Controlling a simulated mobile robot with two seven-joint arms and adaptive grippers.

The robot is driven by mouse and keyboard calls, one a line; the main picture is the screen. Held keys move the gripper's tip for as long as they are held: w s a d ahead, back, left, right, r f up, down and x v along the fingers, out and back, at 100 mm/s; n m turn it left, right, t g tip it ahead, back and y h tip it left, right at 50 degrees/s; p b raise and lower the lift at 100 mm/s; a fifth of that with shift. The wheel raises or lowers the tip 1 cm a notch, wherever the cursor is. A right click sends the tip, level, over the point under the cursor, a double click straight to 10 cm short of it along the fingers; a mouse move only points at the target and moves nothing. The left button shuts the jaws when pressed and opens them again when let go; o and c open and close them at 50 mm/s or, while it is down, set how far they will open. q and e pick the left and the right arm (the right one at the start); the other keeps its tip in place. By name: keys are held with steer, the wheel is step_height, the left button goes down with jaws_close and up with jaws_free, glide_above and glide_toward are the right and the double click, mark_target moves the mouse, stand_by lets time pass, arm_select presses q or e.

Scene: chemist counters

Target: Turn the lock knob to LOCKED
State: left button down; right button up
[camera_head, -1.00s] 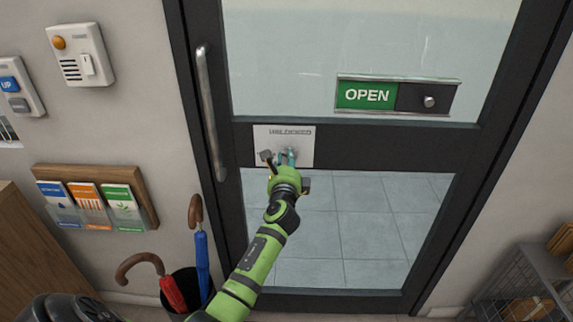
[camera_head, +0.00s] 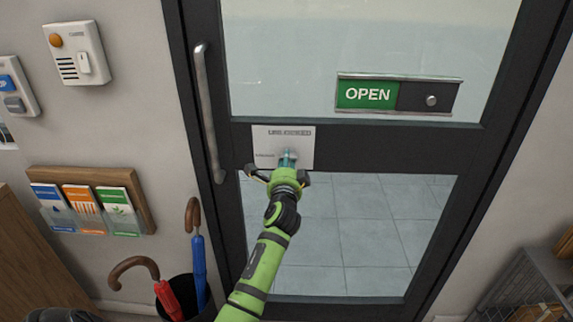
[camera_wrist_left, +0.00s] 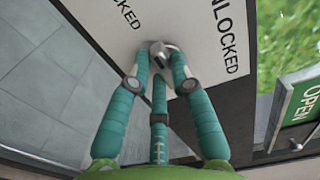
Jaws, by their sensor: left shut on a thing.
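The lock plate (camera_head: 297,136) is a white panel on the dark crossbar of the glass door, near the handle. In the left wrist view the plate (camera_wrist_left: 110,45) carries LOCKED lettering at left and UNLOCKED lettering at right. The silver lock knob (camera_wrist_left: 158,50) sits between the tips of my left gripper (camera_wrist_left: 160,66). In the head view my left gripper (camera_head: 288,160), on a green arm, covers the knob. Its teal fingers are shut on it. Which label the knob points to is hard to tell. My right gripper is not in view.
A vertical silver door handle (camera_head: 208,115) stands left of the plate. A green OPEN sign (camera_head: 367,94) hangs on the door at right. Umbrellas (camera_head: 198,262) in a dark stand, a leaflet rack (camera_head: 148,215) and a wall intercom (camera_head: 88,45) are at left.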

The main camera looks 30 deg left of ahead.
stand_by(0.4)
arm_select(q)
steer(key=c, duration=1.1)
jaws_free()
steer(key=v, duration=1.2)
